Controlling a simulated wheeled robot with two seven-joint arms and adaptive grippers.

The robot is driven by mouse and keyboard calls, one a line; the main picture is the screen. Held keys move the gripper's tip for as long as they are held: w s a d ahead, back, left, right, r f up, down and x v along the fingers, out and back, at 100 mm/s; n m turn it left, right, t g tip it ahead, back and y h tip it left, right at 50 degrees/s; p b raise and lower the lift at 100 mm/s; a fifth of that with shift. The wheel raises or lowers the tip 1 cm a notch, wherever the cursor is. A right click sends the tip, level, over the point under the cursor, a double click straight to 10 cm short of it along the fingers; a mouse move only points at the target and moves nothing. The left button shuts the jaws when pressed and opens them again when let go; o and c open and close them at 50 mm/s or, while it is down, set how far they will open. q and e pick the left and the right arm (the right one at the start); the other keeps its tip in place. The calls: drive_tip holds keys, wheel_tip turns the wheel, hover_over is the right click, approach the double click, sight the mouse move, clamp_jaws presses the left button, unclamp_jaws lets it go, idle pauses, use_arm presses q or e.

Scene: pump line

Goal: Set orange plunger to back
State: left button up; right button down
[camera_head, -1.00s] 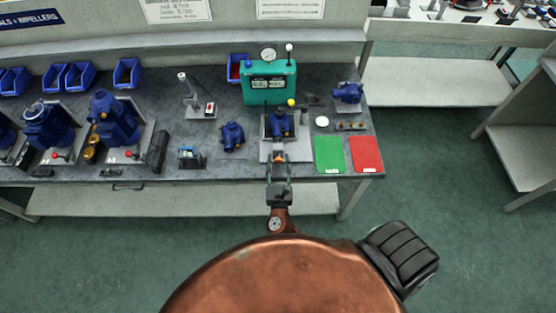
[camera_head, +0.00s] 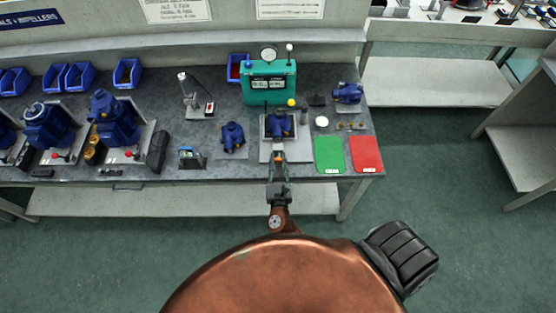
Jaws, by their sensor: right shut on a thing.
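The orange plunger (camera_head: 279,158) is a small orange piece at the front of the grey fixture plate (camera_head: 298,152), just in front of a blue pump body (camera_head: 279,125). My right gripper (camera_head: 278,163) reaches in from the front edge of the bench. Its fingers are closed around the orange plunger and partly hide it. The exact contact is too small to see. My left gripper is not in view.
A teal test unit (camera_head: 269,84) with a gauge stands behind the fixture. A yellow ball knob (camera_head: 291,102) rises beside the pump body. A green mat (camera_head: 328,154) and a red mat (camera_head: 365,154) lie to the right. Another blue pump body (camera_head: 232,138) sits left.

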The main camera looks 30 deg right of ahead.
drive_tip(key=shift+a, duration=0.1)
drive_tip(key=v, duration=0.2)
drive_tip(key=shift+s+a, duration=0.15)
drive_tip(key=shift+s, duration=0.2)
drive_tip(key=shift+w+f, duration=0.1)
drive_tip(key=c, duration=1.8)
unclamp_jaws()
drive_tip(key=shift+o, duration=0.4)
drive_tip(key=v, duration=1.2)
